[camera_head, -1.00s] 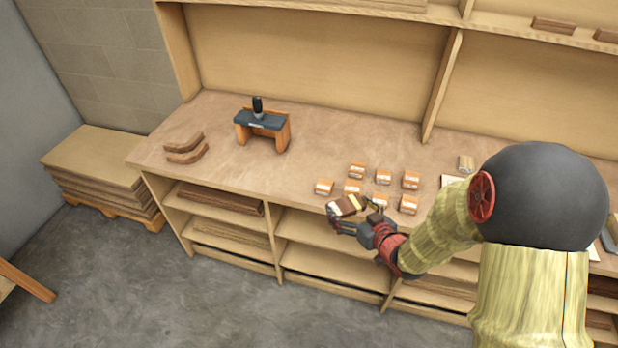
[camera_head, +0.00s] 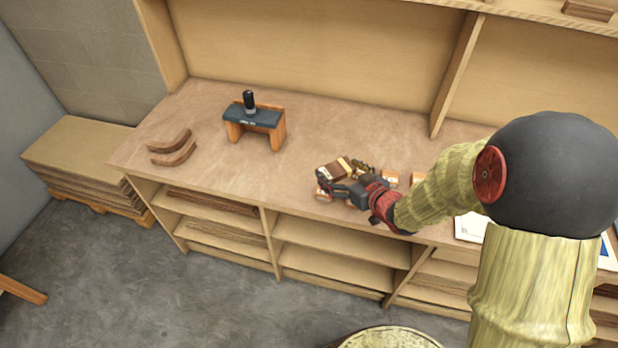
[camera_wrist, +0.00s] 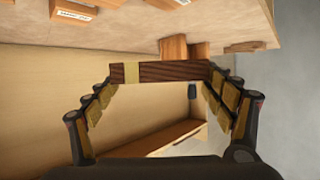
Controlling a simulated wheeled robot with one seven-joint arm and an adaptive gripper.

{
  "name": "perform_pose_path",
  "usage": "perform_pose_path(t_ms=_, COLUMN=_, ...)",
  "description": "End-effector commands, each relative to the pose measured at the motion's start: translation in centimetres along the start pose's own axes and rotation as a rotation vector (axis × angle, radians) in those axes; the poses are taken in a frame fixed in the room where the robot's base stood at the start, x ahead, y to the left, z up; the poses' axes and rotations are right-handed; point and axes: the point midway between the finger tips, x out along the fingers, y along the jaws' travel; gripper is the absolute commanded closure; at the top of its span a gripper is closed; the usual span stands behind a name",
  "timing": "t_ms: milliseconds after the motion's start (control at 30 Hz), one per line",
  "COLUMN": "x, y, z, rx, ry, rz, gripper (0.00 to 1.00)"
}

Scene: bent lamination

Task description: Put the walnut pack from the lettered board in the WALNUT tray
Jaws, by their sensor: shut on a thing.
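My gripper (camera_head: 346,174) is shut on a dark brown wooden pack with a pale band (camera_head: 334,168), held above the bench (camera_head: 225,175). In the wrist view the pack (camera_wrist: 175,72) spans crosswise between the padded fingers of my gripper (camera_wrist: 165,78). Small orange-brown blocks with white labels stand below and beside the gripper, partly hidden by it; one (camera_head: 418,179) shows right of the wrist. In the wrist view one labelled block (camera_wrist: 73,12) is near the top left; its lettering is too small to read. I cannot make out a WALNUT tray or the lettered board.
A dark-topped wooden stand (camera_head: 254,120) with a black upright piece is left of my gripper. Two curved brown strips (camera_head: 172,150) lie at the bench's left end. White sheets (camera_head: 470,228) lie at the right. The bench between stand and gripper is clear.

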Motion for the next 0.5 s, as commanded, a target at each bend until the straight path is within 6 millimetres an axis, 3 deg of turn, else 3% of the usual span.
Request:
perform_pose_path(t_ms=33, x=1.4, y=-0.7, z=0.4, rx=-0.001, ry=-0.001, rz=-0.007, gripper=0.44)
perform_pose_path(t_ms=233, x=6.0, y=-2.4, z=0.7, rx=-0.001, ry=-0.001, rz=-0.005, gripper=0.44)
perform_pose_path(t_ms=300, x=7.4, y=-2.8, z=1.6, rx=0.001, ry=-0.003, rz=-0.004, gripper=0.44)
perform_pose_path(t_ms=500, x=10.5, y=-3.6, z=3.2, rx=0.0, ry=-0.002, rz=-0.002, gripper=0.44)
